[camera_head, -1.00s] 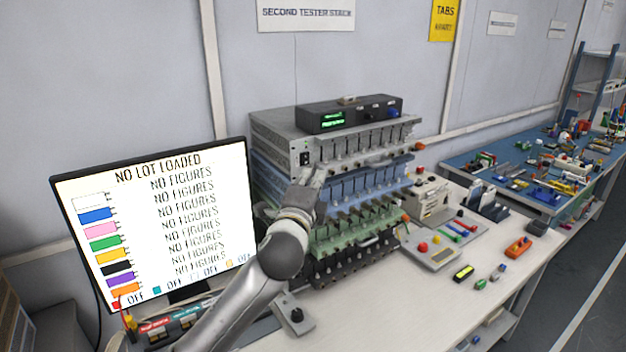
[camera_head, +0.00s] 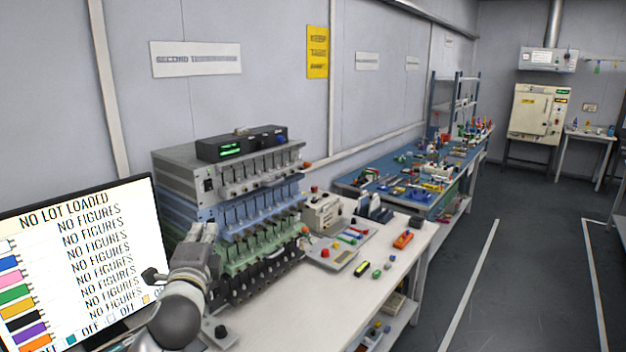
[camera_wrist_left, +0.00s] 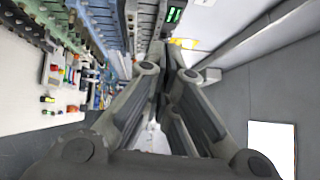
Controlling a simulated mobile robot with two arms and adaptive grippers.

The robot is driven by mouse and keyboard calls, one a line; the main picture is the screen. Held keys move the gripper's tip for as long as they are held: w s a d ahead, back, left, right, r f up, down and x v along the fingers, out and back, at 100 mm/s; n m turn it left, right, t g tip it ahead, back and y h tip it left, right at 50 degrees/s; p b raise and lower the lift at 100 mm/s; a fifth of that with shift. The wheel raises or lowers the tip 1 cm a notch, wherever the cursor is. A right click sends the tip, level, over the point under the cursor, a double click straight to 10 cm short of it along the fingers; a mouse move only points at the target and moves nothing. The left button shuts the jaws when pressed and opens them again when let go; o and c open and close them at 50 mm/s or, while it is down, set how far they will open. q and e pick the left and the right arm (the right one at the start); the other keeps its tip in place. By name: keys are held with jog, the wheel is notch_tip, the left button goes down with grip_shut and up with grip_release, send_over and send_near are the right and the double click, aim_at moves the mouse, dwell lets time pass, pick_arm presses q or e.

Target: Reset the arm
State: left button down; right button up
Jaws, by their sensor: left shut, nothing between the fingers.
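My left gripper (camera_head: 207,232) is in front of the left side of the tester stack (camera_head: 262,208), between it and the monitor (camera_head: 85,255). In the left wrist view its fingers (camera_wrist_left: 163,75) come together, shut with nothing between them. The stack has grey, blue, green and black tiers of slots, and a black box with a green display (camera_head: 240,145) on top. My left arm hides the stack's lower left corner. The left wrist view also shows the stack's tiers (camera_wrist_left: 85,35) at its upper left, beside the fingers. My right gripper is not in view.
The white bench (camera_head: 340,315) carries a grey panel with coloured buttons (camera_head: 335,252), an orange block (camera_head: 403,240) and small coloured parts. A blue table (camera_head: 350,187) full of parts stands beyond. A white oven (camera_head: 537,113) stands at the far right. The grey floor (camera_head: 530,280) there is clear.

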pick_arm(q)
jog(key=s+f+n+g, duration=0.4)
jog(key=s+f, duration=0.4)
jog(key=f, duration=0.4)
jog(key=s+f+n+g, duration=0.4)
jog(key=s+f, duration=0.4)
jog(key=f, duration=0.4)
jog(key=s+d+f+n+g+h, duration=0.1)
jog(key=s+f+n+g, duration=0.4)
jog(key=s, duration=0.8)
jog(key=s+d+f+n+g+h, duration=0.1)
jog(key=s+f+n+g, duration=0.15)
jog(key=s+f, duration=0.7)
jog(key=s+f+b, duration=0.1)
jog(key=s+f, duration=0.1)
jog(key=f, duration=1)
jog(key=s+f+b, duration=0.1)
jog(key=s+f, duration=0.1)
jog(key=f, duration=1.1)
jog(key=s+a+f+g+b, duration=0.1)
jog(key=s+a+f+g, duration=0.1)
jog(key=s+f, duration=1.4)
jog(key=shift+s+a+f, duration=0.3)
jog(key=shift+a+f, duration=0.2)
jog(key=shift+f, duration=0.05)
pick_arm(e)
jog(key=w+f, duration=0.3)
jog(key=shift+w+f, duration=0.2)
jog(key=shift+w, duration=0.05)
